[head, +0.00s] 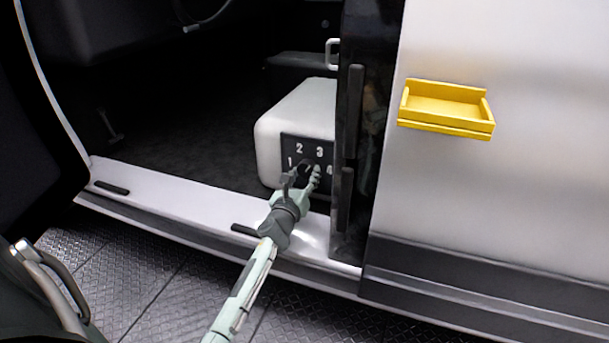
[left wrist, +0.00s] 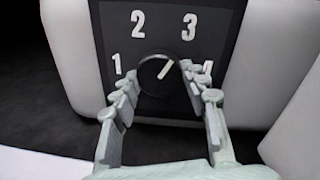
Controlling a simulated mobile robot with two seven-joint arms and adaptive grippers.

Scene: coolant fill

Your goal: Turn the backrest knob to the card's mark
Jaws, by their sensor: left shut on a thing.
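The round black backrest knob (left wrist: 148,72) sits on a dark dial plate (head: 307,146) with white numbers 1 to 4, on the side of a pale seat base. Its white pointer line leans up and right, roughly toward the 3. My left gripper (head: 302,172) reaches the plate and has its fingers on either side of the knob, closed on it; this also shows in the left wrist view (left wrist: 159,70). In the left wrist view the right finger partly covers the 4. No card is visible. My right gripper is not in view.
The pale seat base (head: 305,103) stands inside the vehicle's open doorway, close to the dark door edge (head: 352,150). A white sill (head: 170,197) runs below. An empty yellow tray (head: 446,107) is fixed on the white panel to the right.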

